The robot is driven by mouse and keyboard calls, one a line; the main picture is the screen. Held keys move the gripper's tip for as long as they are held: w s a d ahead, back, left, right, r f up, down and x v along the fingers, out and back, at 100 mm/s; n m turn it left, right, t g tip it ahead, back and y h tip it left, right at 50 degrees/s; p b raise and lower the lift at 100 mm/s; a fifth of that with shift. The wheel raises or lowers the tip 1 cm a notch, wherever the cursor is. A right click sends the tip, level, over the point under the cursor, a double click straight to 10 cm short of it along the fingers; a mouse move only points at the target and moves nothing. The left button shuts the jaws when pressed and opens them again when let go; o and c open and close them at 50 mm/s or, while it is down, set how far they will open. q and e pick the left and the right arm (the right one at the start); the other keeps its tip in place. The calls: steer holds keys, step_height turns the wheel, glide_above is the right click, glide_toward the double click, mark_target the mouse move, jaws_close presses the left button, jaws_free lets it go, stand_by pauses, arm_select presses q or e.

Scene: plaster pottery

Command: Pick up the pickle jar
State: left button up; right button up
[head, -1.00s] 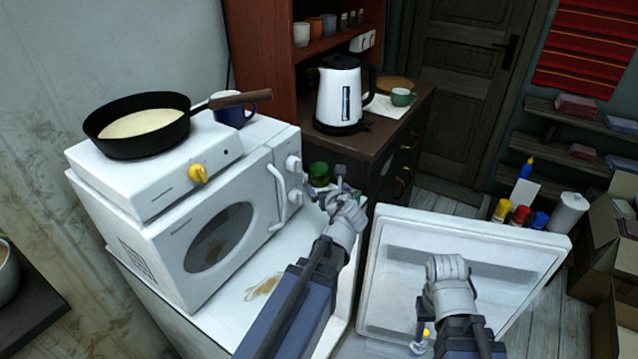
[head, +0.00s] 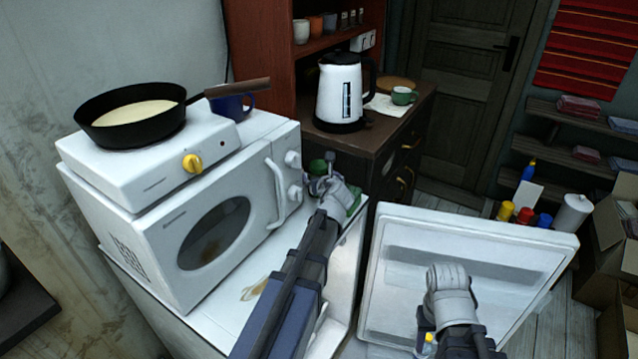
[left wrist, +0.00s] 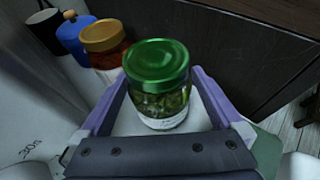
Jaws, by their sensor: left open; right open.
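The pickle jar (left wrist: 157,85) is glass with a green lid, greenish contents and a white label. In the left wrist view it stands upright between the two spread purple fingers of my left gripper (left wrist: 158,72), with a gap on each side. In the head view my left gripper (head: 326,178) is beside the microwave's right end and largely covers the jar, whose green lid (head: 316,167) shows just behind it. My right gripper (head: 449,280) is in front of the open white door, seen from behind with its fingertips hidden.
A white microwave (head: 215,235) stands close left, with a hot plate and black pan (head: 130,120) on top. In the left wrist view an orange-lidded jar (left wrist: 103,38) and a blue container (left wrist: 75,38) stand left of the pickle jar. A kettle (head: 340,92) stands behind.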

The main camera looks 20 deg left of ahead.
arm_select(q)
jaws_close()
stand_by(0.8)
